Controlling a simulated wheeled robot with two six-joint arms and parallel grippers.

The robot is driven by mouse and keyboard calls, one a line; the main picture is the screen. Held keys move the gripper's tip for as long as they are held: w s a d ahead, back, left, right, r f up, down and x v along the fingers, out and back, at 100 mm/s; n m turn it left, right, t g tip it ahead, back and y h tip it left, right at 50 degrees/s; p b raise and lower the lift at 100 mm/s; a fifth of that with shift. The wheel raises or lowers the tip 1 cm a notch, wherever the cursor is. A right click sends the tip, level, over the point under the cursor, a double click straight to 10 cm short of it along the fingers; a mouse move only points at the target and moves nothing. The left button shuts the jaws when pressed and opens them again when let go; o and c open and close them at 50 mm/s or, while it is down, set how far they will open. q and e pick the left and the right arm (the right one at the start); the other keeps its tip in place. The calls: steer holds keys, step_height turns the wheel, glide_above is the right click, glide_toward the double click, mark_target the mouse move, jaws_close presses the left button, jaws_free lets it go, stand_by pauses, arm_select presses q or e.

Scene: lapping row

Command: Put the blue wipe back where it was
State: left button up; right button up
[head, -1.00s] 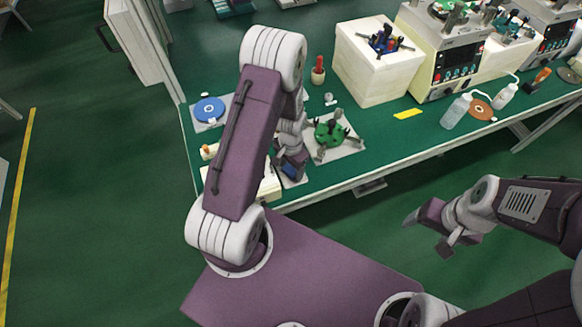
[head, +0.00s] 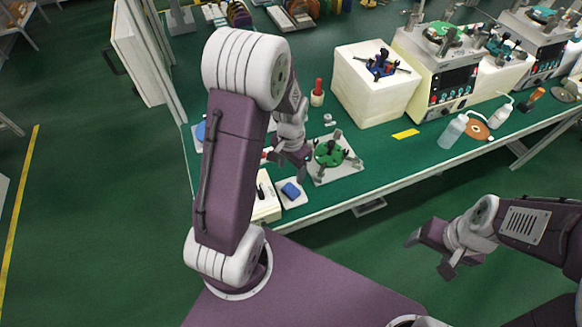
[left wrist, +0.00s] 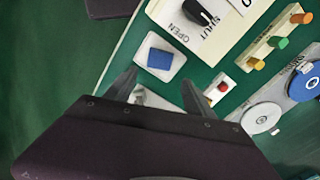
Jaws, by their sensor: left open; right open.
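The blue wipe (head: 291,189) is a small folded blue square lying on a white tray (head: 299,200) near the bench's front edge. In the left wrist view the wipe (left wrist: 160,58) sits inside the rim of the tray (left wrist: 178,66), apart from my fingers. My left gripper (head: 291,168) is open and empty, above and a little behind the tray. Its two fingers (left wrist: 158,90) are spread in the left wrist view. My right gripper (head: 429,257) is open and empty, off the bench's front at the right.
A green round fixture on a white plate (head: 345,173) stands right of the tray. A cream valve box (head: 267,209) is just left of it. A red-topped holder (head: 317,97), a white block (head: 372,90) and bottles (head: 453,132) stand further off. A yellow tag (head: 406,134) lies on open green bench.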

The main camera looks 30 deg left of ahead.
arm_select(q)
steer(key=s+d+r+n+t, duration=0.1)
steer(key=s+d+r+n, duration=0.3)
steer(key=s, duration=0.4)
steer(key=shift+s+d+r, duration=0.15)
steer(key=shift+d+r, duration=0.25)
steer(key=shift+r, duration=0.45)
